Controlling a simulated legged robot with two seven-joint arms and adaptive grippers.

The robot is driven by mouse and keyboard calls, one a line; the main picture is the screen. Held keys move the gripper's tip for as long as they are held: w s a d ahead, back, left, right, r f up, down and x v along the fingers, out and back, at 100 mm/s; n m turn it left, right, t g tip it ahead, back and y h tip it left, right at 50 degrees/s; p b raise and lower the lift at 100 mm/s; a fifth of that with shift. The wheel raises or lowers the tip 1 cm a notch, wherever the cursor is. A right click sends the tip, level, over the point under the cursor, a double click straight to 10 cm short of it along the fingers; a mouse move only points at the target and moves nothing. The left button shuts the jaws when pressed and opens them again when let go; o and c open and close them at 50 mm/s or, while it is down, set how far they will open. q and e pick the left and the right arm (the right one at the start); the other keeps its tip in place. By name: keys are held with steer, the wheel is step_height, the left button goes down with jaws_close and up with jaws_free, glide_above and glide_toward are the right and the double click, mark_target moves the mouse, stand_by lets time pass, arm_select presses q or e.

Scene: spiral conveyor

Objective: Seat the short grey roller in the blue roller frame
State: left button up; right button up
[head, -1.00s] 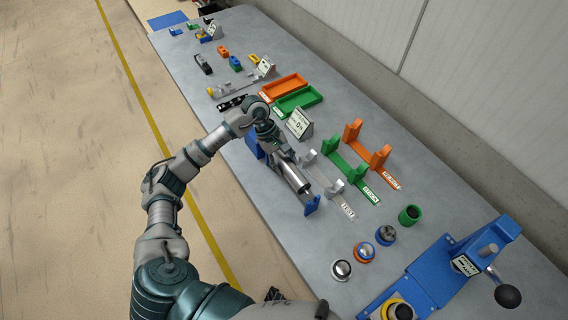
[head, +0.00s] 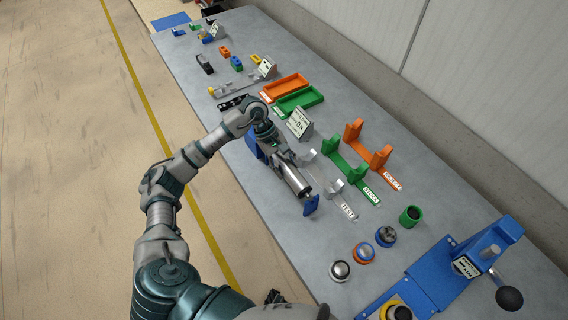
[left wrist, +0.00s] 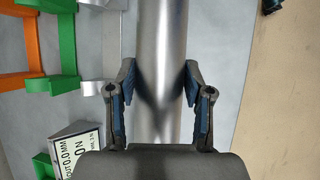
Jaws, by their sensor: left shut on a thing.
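My left gripper (head: 279,152) is shut on a shiny grey roller (head: 296,182), which lies lengthwise over the blue roller frame (head: 312,205). The left wrist view shows the roller (left wrist: 163,45) running between the two fingers (left wrist: 160,82), one finger on each side. One blue upright stands at the roller's near end; the other is partly behind my gripper at the far end. The roller lines up with the frame, but I cannot tell whether its ends rest in the uprights. My right gripper is not in view.
A light grey frame (head: 334,184), a green frame (head: 345,172) and an orange frame (head: 367,147) stand to the right. A display stand (head: 299,123) is close behind. Several round parts and a blue press (head: 450,265) are at the near right. Bare table lies left of the blue frame.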

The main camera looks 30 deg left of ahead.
arm_select(q)
steer(key=shift+w+d+r, duration=0.1)
steer(key=shift+d, duration=0.5)
steer(key=shift+a, duration=0.1)
steer(key=shift+a+g+h+b, duration=0.3)
steer(key=shift+a+h+b, duration=0.1)
steer(key=shift+a+b, duration=0.15)
steer(key=shift+d, duration=1)
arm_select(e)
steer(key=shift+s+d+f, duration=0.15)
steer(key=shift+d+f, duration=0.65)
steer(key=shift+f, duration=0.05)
arm_select(q)
steer(key=shift+d+b, duration=0.1)
steer(key=shift+b, duration=0.3)
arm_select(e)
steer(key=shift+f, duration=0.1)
arm_select(q)
steer(key=shift+g+h, duration=0.3)
steer(key=shift+h, duration=0.1)
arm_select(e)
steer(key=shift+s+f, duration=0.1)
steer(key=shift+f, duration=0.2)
arm_select(q)
steer(key=shift+b, duration=0.35)
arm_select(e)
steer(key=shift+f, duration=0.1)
